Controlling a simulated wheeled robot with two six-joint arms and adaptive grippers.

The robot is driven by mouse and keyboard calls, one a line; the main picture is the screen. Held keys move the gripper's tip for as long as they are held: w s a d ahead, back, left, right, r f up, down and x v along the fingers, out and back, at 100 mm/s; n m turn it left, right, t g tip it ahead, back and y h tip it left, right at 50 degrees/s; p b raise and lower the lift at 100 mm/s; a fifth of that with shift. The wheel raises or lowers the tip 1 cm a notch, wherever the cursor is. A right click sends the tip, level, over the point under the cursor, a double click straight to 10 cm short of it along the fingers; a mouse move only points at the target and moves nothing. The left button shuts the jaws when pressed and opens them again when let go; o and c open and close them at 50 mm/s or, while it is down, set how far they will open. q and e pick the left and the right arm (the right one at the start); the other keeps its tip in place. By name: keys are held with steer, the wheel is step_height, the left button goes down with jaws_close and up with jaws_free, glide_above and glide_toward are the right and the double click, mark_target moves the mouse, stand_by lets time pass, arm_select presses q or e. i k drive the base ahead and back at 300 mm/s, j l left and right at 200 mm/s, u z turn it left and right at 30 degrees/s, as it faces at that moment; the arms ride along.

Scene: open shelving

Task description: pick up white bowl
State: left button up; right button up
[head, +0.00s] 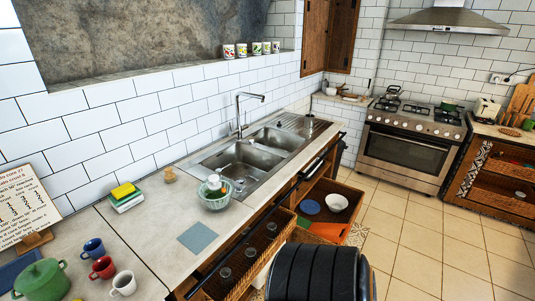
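A white bowl (336,202) sits in an open pull-out shelf (327,216) under the counter, right of the picture's middle. A blue round dish (309,206) lies to its left, and an orange item (332,233) is in front of it. The bowl looks upright and nothing covers it. A smaller white bowl-like item (331,91) stands far off in the back corner of the counter. Neither of my grippers shows in the head view.
The counter holds a sink (247,160), a green colander (215,194), a green pot (41,280) and mugs (103,267). A wicker drawer (245,269) with glasses sticks out nearer me. A dark ribbed form fills the bottom middle. Tiled floor (430,235) is clear at right.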

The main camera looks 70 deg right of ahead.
mark_target(336, 203)
steer(key=k+l, duration=0.15)
steer(key=l, duration=0.65)
steer(key=k+l, duration=0.2)
steer(key=l, duration=0.6)
steer(key=k+l, duration=0.15)
steer(key=l, duration=0.65)
steer(key=k+l, duration=0.2)
steer(key=l, duration=0.6)
steer(key=k+l, duration=0.15)
steer(key=l, duration=0.65)
steer(key=k+l, duration=0.2)
steer(key=l, duration=0.65)
steer(key=k+l, duration=0.15)
steer(key=l, duration=0.65)
steer(key=k+l+u, duration=0.1)
steer(key=l, duration=0.7)
steer(key=k, duration=0.1)
